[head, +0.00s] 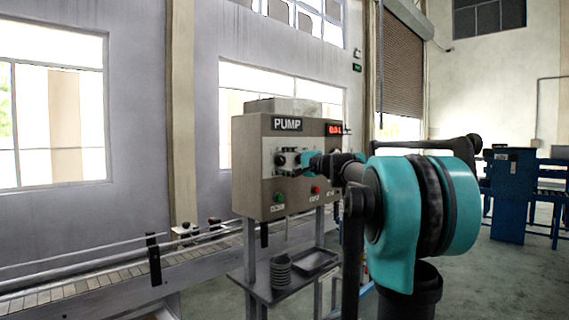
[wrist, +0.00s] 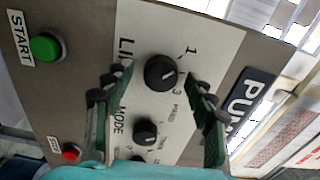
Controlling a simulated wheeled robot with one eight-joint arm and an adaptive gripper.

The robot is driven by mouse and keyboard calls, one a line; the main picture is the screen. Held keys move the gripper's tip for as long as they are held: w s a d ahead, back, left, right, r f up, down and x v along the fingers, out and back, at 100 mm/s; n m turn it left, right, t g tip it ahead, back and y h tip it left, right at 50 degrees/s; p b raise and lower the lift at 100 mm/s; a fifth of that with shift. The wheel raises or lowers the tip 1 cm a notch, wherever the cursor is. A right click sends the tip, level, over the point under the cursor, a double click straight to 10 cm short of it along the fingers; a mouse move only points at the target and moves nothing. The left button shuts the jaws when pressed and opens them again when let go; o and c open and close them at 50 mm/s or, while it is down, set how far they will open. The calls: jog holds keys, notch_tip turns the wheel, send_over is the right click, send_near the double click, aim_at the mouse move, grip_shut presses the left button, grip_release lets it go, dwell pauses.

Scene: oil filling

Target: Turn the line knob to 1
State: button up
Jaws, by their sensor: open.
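The line knob (wrist: 161,72) is black and round, on a pale panel, with the numerals 1 and 3 legible beside it. A light mark on its face seems to point between them, but its exact setting is hard to read. The LINE label is partly covered by a finger. My gripper (wrist: 156,84) is open, with one finger on each side of the knob in the picture. I cannot tell whether the fingers touch it. In the head view, my gripper (head: 296,159) is at the front of the pump box (head: 250,189) and hides much of the panel.
Below the line knob is the mode knob (wrist: 146,132). A green START button (wrist: 46,47) and a red button (wrist: 71,153) are on the box. A shelf below the box holds stacked dishes (head: 280,270) and a tray (head: 316,262). A conveyor (head: 80,296) runs at left.

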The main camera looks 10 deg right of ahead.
jog(key=v, duration=1.1)
jog(key=shift+s+d, duration=0.2)
jog(key=shift+s, duration=0.05)
jog(key=s+a+f+n+g+h, duration=0.1)
jog(key=s+a+f+n+g, duration=0.2)
jog(key=f, duration=0.8)
jog(key=s+a+f+n+g+h, duration=0.1)
jog(key=s+a+f+g, duration=0.15)
jog(key=s+f, duration=0.55)
jog(key=s+a+f+n+g+h, duration=0.2)
jog(key=a+f, duration=0.2)
jog(key=f, duration=0.9)
jog(key=s+d+f+n+g+h, duration=0.1)
jog(key=s+d+f+n+h, duration=0.1)
jog(key=s+f, duration=0.7)
jog(key=s+d+f+n+g+h, duration=0.2)
jog(key=s+d+f+h, duration=0.2)
jog(key=s+f, duration=0.6)
notch_tip(320, 180, down, 4)
jog(key=shift+d+r+n+h, duration=0.2)
jog(key=shift+n+h, duration=0.1)
